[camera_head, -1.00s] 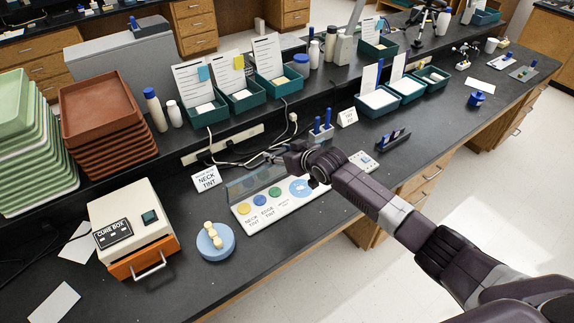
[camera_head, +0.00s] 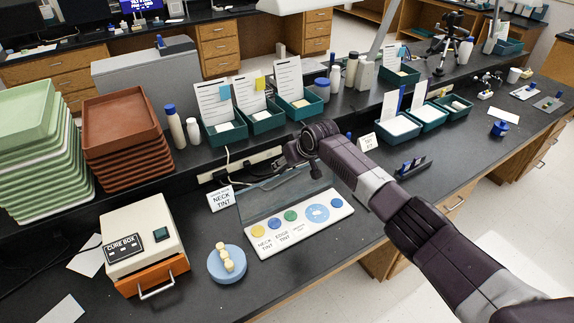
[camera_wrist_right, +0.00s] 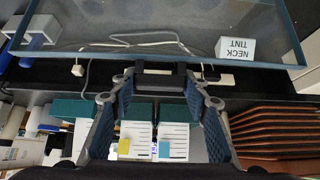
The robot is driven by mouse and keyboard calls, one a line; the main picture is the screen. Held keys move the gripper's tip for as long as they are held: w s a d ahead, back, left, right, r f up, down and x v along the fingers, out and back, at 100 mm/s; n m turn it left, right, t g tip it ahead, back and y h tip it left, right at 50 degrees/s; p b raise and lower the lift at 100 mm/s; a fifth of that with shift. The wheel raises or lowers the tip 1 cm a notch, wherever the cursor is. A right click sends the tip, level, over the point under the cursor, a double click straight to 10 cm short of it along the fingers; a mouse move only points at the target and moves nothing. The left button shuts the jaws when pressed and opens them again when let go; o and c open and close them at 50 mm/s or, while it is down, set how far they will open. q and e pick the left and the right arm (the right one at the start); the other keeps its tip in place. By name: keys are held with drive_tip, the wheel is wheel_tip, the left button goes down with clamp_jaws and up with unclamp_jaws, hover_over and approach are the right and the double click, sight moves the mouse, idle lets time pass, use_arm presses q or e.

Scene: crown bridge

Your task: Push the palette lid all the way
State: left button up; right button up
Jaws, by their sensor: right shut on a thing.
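The white palette (camera_head: 289,236) with yellow, blue and green wells and a pale blue disc lies on the black bench. Its clear lid (camera_head: 262,206) is raised along the palette's back edge; it also shows in the right wrist view (camera_wrist_right: 150,40) as a see-through panel with teal edges. My right gripper (camera_head: 275,182) is at the lid's upper edge, partly hidden by its own wrist. In the right wrist view my right gripper (camera_wrist_right: 166,72) has its fingertips on either side of a dark piece at the lid's edge. My left gripper is not in view.
A NECK TINT card (camera_head: 220,199) stands left of the lid. Teal bins (camera_head: 268,122) and cables are behind. A blue round stand (camera_head: 227,264) and the cure box (camera_head: 140,240) are to the left. A dark rack (camera_head: 410,167) is to the right.

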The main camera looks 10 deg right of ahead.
drive_tip(key=shift+w+a+r, duration=0.1)
drive_tip(key=shift+w+r, duration=0.1)
drive_tip(key=shift+r, duration=0.15)
drive_tip(key=o, duration=0.9)
drive_tip(key=shift+o, duration=1.4)
drive_tip(key=shift+s+f, duration=0.1)
drive_tip(key=shift+f, duration=0.1)
drive_tip(key=shift+s, duration=0.1)
drive_tip(key=v, duration=1.2)
